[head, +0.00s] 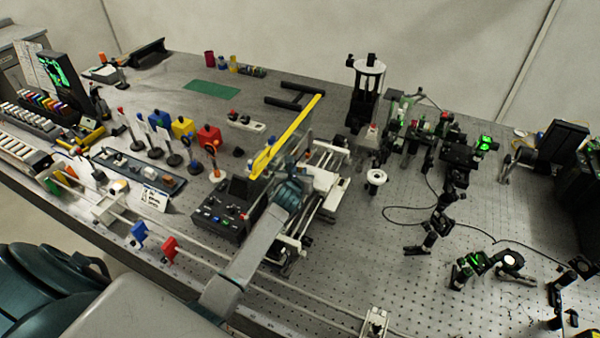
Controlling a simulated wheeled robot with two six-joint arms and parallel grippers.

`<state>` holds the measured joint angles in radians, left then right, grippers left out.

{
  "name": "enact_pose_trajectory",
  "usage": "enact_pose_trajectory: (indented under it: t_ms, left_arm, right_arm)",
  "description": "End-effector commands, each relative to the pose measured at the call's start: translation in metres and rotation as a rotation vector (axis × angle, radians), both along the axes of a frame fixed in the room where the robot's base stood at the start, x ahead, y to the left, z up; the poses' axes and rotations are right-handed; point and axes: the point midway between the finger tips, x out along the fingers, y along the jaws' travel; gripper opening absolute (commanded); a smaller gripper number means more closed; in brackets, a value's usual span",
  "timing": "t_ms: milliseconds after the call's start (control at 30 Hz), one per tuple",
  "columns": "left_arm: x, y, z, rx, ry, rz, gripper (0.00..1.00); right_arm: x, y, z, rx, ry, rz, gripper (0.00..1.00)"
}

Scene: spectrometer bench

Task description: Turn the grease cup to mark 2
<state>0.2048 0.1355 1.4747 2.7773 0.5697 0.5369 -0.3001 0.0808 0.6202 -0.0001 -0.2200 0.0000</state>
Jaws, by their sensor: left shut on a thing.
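My left gripper (303,177) reaches in from the lower middle, at the white carriage of the rail stage. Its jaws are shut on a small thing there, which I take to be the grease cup. The jaws and the wrist hide the cup, so its shape and its marks cannot be read. My right gripper is not in view.
A yellow bar (285,138) stands close behind my left gripper. A black control box (222,212) stands to its left, and a white ring-shaped part (376,177) to its right. Optics mounts crowd the right side; the perforated bench (355,255) is partly clear in front.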

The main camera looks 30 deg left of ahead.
Motion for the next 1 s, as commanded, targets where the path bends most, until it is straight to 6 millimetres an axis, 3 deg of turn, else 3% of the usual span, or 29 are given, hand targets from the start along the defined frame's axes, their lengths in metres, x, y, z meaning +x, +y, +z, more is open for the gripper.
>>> enact_pose_trajectory:
  t_ms: [600,633,700,1000]
  left_arm:
    - [-0.0009,0.0005,-0.0020,0.002,0.003,-0.044,0.00]
    - [-0.0009,0.0005,-0.0020,0.002,0.003,-0.044,0.23]
    - [-0.0008,0.0004,-0.0019,0.001,0.002,-0.044,0.36]
    - [-0.0010,0.0004,-0.0008,0.001,0.000,-0.044,0.39]
  right_arm:
    - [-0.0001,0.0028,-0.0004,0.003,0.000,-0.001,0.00]
    - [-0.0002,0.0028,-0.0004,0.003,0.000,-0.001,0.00]
    - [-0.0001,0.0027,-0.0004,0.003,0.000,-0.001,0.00]
    - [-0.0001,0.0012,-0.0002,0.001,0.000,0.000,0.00]
